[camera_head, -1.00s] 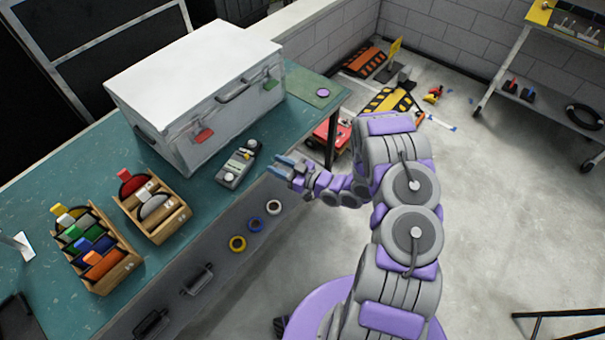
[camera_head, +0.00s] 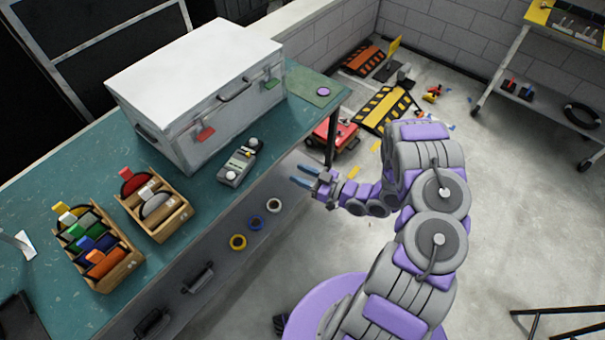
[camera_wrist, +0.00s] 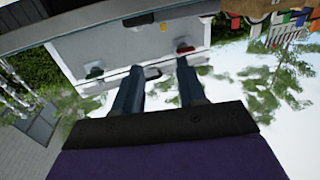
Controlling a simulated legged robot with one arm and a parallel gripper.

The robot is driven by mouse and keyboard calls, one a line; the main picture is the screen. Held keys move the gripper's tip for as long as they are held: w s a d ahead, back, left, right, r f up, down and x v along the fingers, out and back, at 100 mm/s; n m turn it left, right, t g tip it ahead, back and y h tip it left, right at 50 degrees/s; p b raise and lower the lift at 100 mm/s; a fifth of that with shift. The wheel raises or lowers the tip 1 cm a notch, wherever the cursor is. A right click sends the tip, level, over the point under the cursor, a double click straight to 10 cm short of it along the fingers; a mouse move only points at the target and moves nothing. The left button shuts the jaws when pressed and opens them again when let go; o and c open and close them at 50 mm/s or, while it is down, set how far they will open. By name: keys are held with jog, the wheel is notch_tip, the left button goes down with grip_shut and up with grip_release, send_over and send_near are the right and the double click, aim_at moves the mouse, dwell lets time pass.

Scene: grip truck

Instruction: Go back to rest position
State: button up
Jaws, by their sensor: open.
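My gripper (camera_head: 303,176) is open and empty in the head view. It is in the air just off the front edge of the green workbench (camera_head: 215,222), apart from it. In the wrist view its two dark fingers (camera_wrist: 158,82) are spread with nothing between them. My arm reaches up from the lower right and bends left at the top. A small truck with a red body (camera_head: 335,138) is on the floor past the bench end, partly hidden by the bench leg.
A white metal case (camera_head: 195,65) stands on the bench, with a grey handheld device (camera_head: 238,165) before it. Two wooden holders (camera_head: 130,262) (camera_head: 180,222) sit at left. Striped ramps (camera_head: 388,108) lie on the floor behind.

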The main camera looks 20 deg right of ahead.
jog(key=shift+d, duration=0.1)
jog(key=w+d+r+g+h, duration=0.2)
jog(key=w+d+h, duration=0.1)
jog(key=d+h, duration=0.3)
jog(key=w+d+r+g+h, duration=0.1)
jog(key=w+d+r+h, duration=0.1)
jog(key=w+d+h, duration=0.45)
jog(key=s+d+r+m+g+h, duration=0.2)
jog(key=s+d+r, duration=0.1)
jog(key=s+r, duration=0.3)
jog(key=s+d+r+m+g+h, duration=0.1)
jog(key=s+d+r+m+h, duration=0.25)
jog(key=r, duration=0.45)
jog(key=s+a+r+m+g+y, duration=0.1)
jog(key=s+a+r+g, duration=0.1)
jog(key=s+a, duration=0.5)
jog(key=s+a+r+m+g+y, duration=0.1)
jog(key=s+a, duration=0.6)
jog(key=s, duration=0.9)
jog(key=s+a+r+m+g+y, duration=0.1)
jog(key=s+a+r+g+y, duration=0.2)
jog(key=s, duration=0.9)
jog(key=a+r+g, duration=0.2)
jog(key=a+r, duration=0.2)
jog(key=a, duration=0.1)
jog(key=shift+w+m, duration=0.1)
jog(key=shift+m, duration=0.15)
